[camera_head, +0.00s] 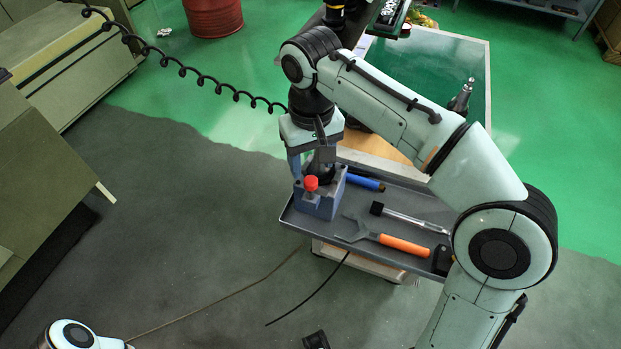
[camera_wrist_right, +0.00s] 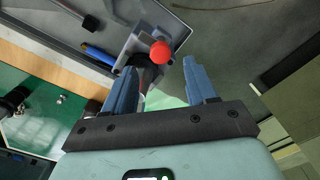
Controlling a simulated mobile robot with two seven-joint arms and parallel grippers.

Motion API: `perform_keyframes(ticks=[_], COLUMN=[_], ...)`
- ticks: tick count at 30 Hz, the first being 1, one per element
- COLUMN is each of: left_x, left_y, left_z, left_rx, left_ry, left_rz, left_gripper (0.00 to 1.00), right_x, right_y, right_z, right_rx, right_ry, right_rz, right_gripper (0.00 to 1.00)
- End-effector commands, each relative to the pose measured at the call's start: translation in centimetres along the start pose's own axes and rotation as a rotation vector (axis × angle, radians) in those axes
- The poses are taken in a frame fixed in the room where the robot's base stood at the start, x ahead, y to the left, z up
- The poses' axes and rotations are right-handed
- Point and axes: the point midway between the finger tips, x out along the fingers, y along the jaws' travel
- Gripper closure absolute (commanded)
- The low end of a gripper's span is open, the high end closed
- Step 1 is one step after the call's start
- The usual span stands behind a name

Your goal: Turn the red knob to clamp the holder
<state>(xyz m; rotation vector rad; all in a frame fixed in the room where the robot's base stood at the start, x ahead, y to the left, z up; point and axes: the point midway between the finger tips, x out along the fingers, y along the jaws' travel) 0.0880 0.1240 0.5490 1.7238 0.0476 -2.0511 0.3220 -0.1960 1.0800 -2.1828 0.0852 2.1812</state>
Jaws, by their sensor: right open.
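The red knob (camera_head: 311,184) stands on the front of a blue-grey clamp block (camera_head: 323,203) at the left end of the cart's tray. In the right wrist view the round knob (camera_wrist_right: 161,52) shows just beyond and between the fingertips. A dark holder (camera_head: 322,171) sits at the block, partly hidden by my gripper. My right gripper (camera_head: 308,160) is open, with its blue fingers pointing down close to the block. In the right wrist view the gripper (camera_wrist_right: 160,76) has nothing between its fingers. I cannot tell contact with the block. My left gripper is not in view.
The grey tray (camera_head: 290,216) also holds a blue-handled tool (camera_head: 365,182), a hammer (camera_head: 410,217) and an orange-handled tool (camera_head: 404,245). A bottle-like tool (camera_head: 461,97) stands on the green-topped surface behind.

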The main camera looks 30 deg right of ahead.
Motion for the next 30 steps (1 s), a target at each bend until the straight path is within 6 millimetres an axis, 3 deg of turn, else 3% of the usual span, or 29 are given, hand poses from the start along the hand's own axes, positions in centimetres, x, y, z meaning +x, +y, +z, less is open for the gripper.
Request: perform_keyframes(ticks=[3, 9, 20, 21, 26, 30], left_x=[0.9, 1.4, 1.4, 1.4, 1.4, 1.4], left_y=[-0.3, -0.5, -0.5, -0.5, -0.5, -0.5], left_z=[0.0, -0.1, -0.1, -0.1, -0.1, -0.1], left_rx=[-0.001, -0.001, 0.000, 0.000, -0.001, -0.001], left_ry=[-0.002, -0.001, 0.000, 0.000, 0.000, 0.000], left_rz=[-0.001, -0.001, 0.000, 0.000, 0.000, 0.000], left_gripper=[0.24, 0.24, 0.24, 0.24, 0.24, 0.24], right_x=[2.5, 4.8, 5.3, 5.3, 5.3, 5.2], right_y=[0.1, 0.0, 0.0, 0.0, 0.0, 0.0], right_z=[0.1, 0.0, 0.0, 0.0, 0.0, 0.0], right_rx=[0.001, 0.001, 0.001, 0.001, 0.000, -0.001], right_ry=[-0.003, -0.001, 0.000, 0.000, 0.000, 0.000], right_rz=[0.001, 0.000, -0.001, -0.001, -0.001, -0.001], right_gripper=[0.43, 0.43, 0.43, 0.46, 0.98, 0.99])
